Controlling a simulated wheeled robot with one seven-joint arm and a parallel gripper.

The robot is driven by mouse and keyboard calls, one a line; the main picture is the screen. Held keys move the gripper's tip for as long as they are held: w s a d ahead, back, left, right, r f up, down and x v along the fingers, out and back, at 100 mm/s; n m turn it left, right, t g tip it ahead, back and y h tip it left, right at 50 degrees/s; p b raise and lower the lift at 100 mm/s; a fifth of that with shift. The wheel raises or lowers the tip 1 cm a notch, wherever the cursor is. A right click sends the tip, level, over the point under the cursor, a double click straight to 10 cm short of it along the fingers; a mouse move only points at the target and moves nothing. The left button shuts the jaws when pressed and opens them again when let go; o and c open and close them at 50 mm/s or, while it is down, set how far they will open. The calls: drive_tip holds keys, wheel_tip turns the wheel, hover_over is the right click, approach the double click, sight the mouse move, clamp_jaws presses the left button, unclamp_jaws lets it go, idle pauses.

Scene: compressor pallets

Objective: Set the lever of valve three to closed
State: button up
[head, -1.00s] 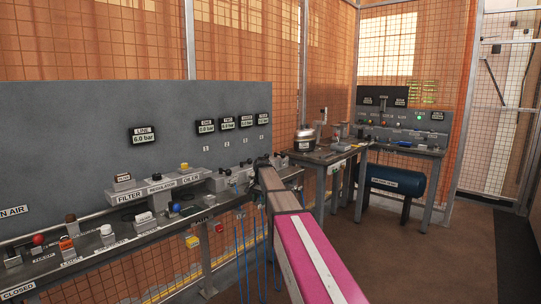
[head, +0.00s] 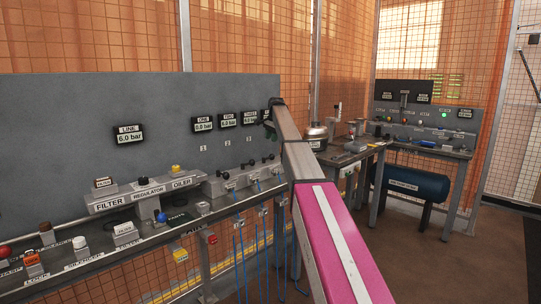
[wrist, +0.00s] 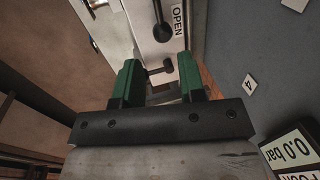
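A row of black-knobbed valve levers stands on a grey manifold below the panel in the head view. The lever at the right end of the visible row (head: 270,158), apparently valve three, is close to my arm; its setting is too small to read. My gripper (head: 270,130) is up beside the panel, partly hidden by my arm. In the wrist view my gripper (wrist: 158,80) has two green fingers apart with nothing held. Beyond the fingertips are a black ball-ended lever (wrist: 162,33) near an OPEN label (wrist: 178,20) and a smaller black knob (wrist: 168,65). I cannot tell which valve they belong to.
The grey panel (head: 80,110) carries gauges and numbers; a 4 plate (wrist: 249,82) and a 0.0 bar gauge (wrist: 290,150) are close in the wrist view. Filter, regulator and oiler blocks (head: 145,190) stand left. Blue hoses (head: 240,255) hang below. Benches (head: 440,150) stand right.

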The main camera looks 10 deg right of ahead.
drive_tip(key=f, duration=0.3)
drive_tip(key=w+a+f, duration=0.1)
drive_tip(key=f, duration=0.6)
drive_tip(key=shift+w+a+f, duration=0.15)
drive_tip(key=shift+w+f, duration=0.1)
drive_tip(key=shift+w, duration=0.05)
clamp_jaws()
